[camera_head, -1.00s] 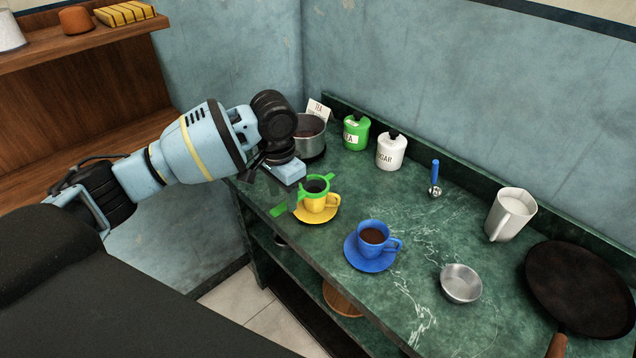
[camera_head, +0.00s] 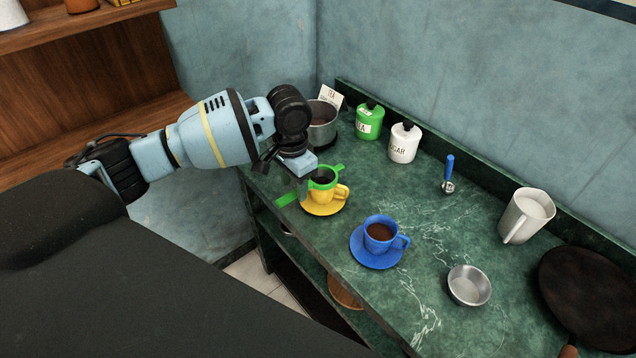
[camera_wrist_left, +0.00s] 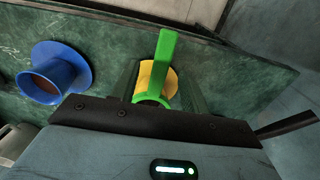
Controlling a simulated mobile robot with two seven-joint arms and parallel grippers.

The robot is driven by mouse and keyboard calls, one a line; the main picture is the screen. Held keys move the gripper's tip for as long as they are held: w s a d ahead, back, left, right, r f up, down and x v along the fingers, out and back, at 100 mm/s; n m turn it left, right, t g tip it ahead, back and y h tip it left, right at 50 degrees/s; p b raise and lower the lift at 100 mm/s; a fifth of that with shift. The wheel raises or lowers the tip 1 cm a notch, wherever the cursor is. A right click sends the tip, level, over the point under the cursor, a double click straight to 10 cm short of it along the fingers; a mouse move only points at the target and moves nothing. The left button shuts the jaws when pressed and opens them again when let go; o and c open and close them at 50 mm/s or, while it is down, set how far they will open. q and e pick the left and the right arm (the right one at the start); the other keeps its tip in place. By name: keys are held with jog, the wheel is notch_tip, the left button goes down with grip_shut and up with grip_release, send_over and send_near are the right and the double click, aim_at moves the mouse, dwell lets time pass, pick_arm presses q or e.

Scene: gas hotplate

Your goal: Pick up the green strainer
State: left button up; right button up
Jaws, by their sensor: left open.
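The green strainer (camera_head: 323,178) rests on top of the yellow cup (camera_head: 322,192), which stands on a yellow saucer. Its flat green handle (camera_head: 287,199) sticks out to the left in the head view. My left gripper (camera_head: 302,182) is close beside the strainer, pointing down, its fingertips hard to make out there. In the left wrist view the strainer's handle (camera_wrist_left: 165,58) runs between the two fingers of the open left gripper (camera_wrist_left: 160,85), with gaps on both sides. Part of the strainer's bowl is hidden by the gripper body. My right gripper is not in view.
A blue cup (camera_head: 380,234) on a saucer stands to the right. A metal pot (camera_head: 322,128), green jar (camera_head: 369,122) and white jar (camera_head: 404,144) stand behind. A metal bowl (camera_head: 469,286), white jug (camera_head: 526,214) and dark pan (camera_head: 590,295) are farther right.

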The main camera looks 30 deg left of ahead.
aim_at(294, 193)
pick_arm(q)
notch_tip(294, 193, down, 4)
jog(key=shift+a+r, duration=0.1)
jog(key=shift+r, duration=0.1)
grip_shut()
